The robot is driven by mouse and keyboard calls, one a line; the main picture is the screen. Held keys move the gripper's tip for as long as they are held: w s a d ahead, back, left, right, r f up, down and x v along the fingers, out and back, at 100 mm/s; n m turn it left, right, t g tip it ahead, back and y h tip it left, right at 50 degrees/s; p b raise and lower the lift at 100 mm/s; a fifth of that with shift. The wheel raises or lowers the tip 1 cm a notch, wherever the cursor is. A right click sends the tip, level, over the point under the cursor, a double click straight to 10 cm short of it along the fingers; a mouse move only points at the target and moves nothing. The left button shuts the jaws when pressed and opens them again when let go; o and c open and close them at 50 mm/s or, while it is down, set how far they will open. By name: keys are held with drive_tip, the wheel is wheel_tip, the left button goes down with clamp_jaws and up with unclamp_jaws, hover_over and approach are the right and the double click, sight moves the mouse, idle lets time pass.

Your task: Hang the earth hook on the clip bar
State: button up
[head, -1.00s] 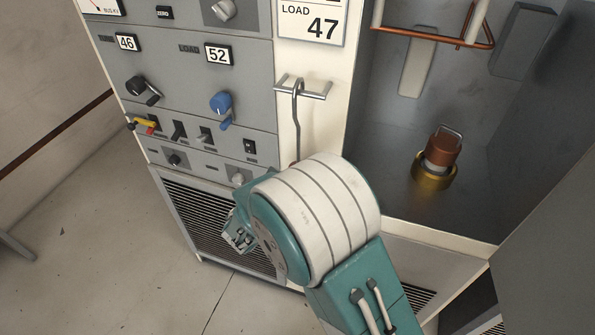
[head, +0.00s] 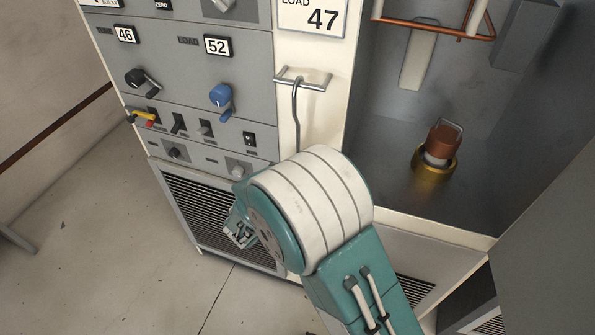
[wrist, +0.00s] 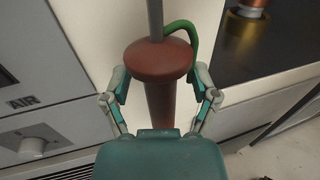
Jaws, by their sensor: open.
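The earth hook (head: 297,115) has a thin grey rod whose bent top appears to lie over the clip bar (head: 311,86), a short metal bar on the cream post. Its lower part is hidden behind my arm in the head view. In the wrist view the hook's red-brown handle (wrist: 157,62) hangs upright, with a wide collar, the grey rod above and a green cable at its right. My gripper (wrist: 162,98) is open, one finger on each side of the handle below the collar. The fingers look apart from it. The handle's lower end is hidden behind my gripper's body.
A grey control panel (head: 200,70) with knobs and switches lies left of the post. To the right is an open bay with a brown-and-gold terminal (head: 437,155) and copper tubing (head: 440,28).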

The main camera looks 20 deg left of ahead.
drive_tip(key=shift+s, duration=0.1)
drive_tip(key=f+v, duration=0.1)
drive_tip(key=v, duration=1.1)
drive_tip(key=s, duration=1)
drive_tip(key=shift+s, duration=0.4)
idle(0.6)
drive_tip(key=shift+a, duration=0.1)
